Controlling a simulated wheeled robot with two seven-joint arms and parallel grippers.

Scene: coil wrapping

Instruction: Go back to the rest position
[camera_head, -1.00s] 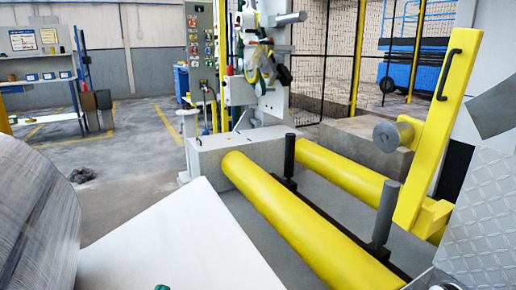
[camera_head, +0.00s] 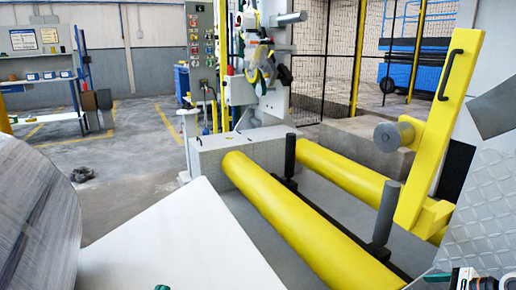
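A large wrapped coil (camera_head: 35,205) with a grey, shiny surface fills the left edge. No gripper finger can be made out clearly. A small dark green part (camera_head: 162,287) shows at the bottom edge over a white slanted panel; I cannot tell if it belongs to my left gripper. A white and black part with red and teal details (camera_head: 466,280) shows at the bottom right corner, cut off by the frame; it may be part of my arm. Nothing is seen held.
Two long yellow rollers (camera_head: 300,225) with dark posts lie right of the white panel (camera_head: 175,240). A yellow upright arm (camera_head: 440,130) stands at the right. A wrapping machine head (camera_head: 255,75) is behind. Open floor (camera_head: 130,150) lies at the back left.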

